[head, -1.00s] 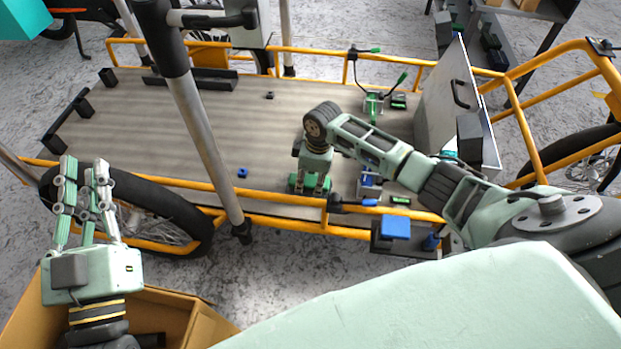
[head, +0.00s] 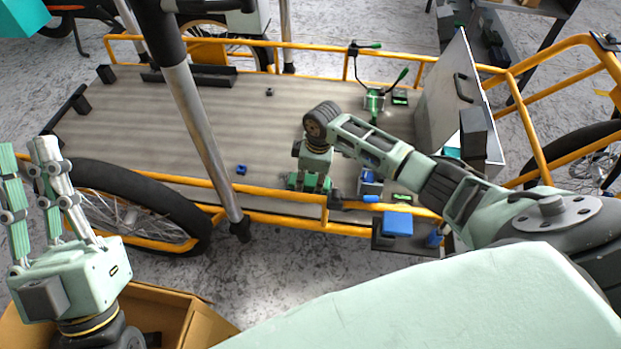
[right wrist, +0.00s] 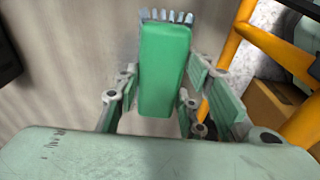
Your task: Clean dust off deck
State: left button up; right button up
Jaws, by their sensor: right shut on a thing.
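The deck (head: 180,130) of the cargo bike is a grey, streaked board inside an orange tube frame; its dusty look is hard to tell from its grain. My right gripper (head: 312,184) is low over the deck at its near edge, shut on a green brush. In the right wrist view the green brush (right wrist: 165,70) stands between the fingers, with pale bristles at its far end, over the deck. I cannot tell whether the bristles touch. My left gripper (head: 38,165) is at the left, fingers up and apart, empty, beside the near wheel.
A grey post (head: 200,125) crosses in front of the deck. A grey panel (head: 448,100) stands at its right end. Small blue and green items, including a blue block (head: 397,224), sit near the right side. A cardboard box (head: 165,305) is below my left gripper. The deck's middle is mostly clear.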

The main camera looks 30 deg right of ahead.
pick_arm(q)
jog(key=shift+s+r, duration=0.1)
pick_arm(e)
jog(key=shift+f, duration=0.1)
dwell(0.6)
pick_arm(q)
jog(key=shift+s+r, duration=0.2)
jog(key=shift+s, duration=0.05)
pick_arm(e)
jog(key=shift+f, duration=0.1)
